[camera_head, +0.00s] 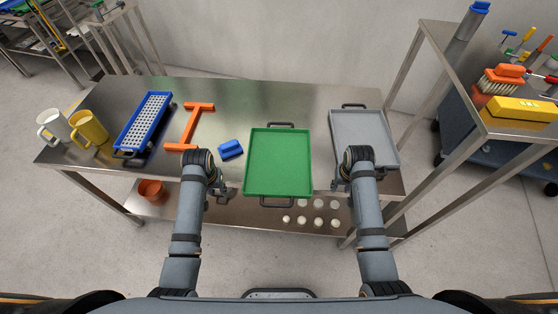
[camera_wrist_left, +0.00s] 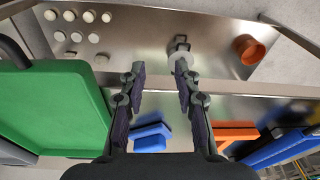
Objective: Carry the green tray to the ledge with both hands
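The green tray (camera_head: 279,163) lies flat and empty at the front middle of the steel table, with a dark handle at its far end and one at its near end. It also shows at the left of the left wrist view (camera_wrist_left: 50,110). My left gripper (camera_head: 221,190) is left of the tray, apart from it; the left wrist view shows its fingers (camera_wrist_left: 160,80) spread and empty. My right gripper (camera_head: 337,184) is right of the tray, near the grey tray's front; its fingers are too small to read. I cannot tell which surface is the ledge.
A grey tray (camera_head: 364,138), blue block (camera_head: 231,149), orange frame (camera_head: 190,127), blue perforated tray (camera_head: 145,122) and two mugs stand on the steel table (camera_head: 240,97). Below are an orange cup (camera_head: 151,189) and several white discs. A steel shelf (camera_head: 475,105) stands at right.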

